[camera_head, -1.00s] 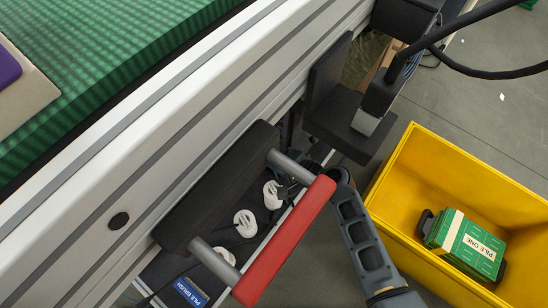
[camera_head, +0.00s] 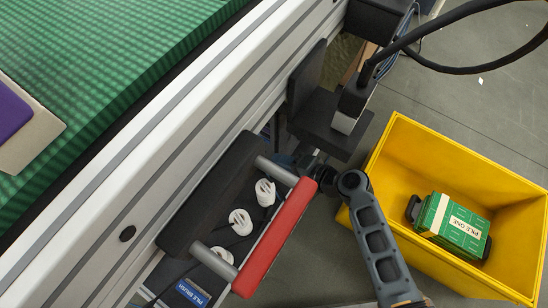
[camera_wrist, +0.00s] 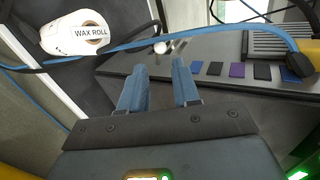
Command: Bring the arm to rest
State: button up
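My arm, a dark grey link (camera_head: 378,240) with a round joint, rises from the bottom of the head view between the red bar and the yellow crate. Its far end passes close to the red bar's upper end, and the gripper there is mostly hidden. In the wrist view my gripper (camera_wrist: 160,70) shows two blue fingers standing well apart, with nothing between them. A small pale object (camera_wrist: 163,47) lies beyond the fingertips; I cannot tell what it is.
A red bar (camera_head: 275,238) on grey posts fronts a holder with white clips (camera_head: 240,222). A yellow crate (camera_head: 508,172) holds a green "PILE ONE" box (camera_head: 450,222). A "WAX ROLL" (camera_wrist: 78,34), blue cable (camera_wrist: 215,42) and colour swatches (camera_wrist: 237,70) lie near the gripper. Grey floor (camera_head: 470,95) is open.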

jog(key=shift+s+d, duration=0.2)
dwell(0.5)
jog(key=s+d+n+t+h, duration=0.15)
jog(key=s+d+h, duration=0.5)
jog(key=s, duration=0.85)
jog(key=s+d+r+n+t+h, duration=0.2)
jog(key=s+d+r, duration=0.55)
jog(key=s, duration=0.25)
jog(key=s+d+r+n+t+h, duration=0.15)
jog(key=s+r, duration=0.25)
jog(key=r, duration=0.6)
jog(key=s+r+n+t, duration=0.2)
jog(key=s+r+n, duration=0.15)
jog(key=r, duration=0.75)
notch_tip(320, 180, up, 22)
jog(key=p, duration=2.2)
jog(key=shift+s+r, duration=0.2)
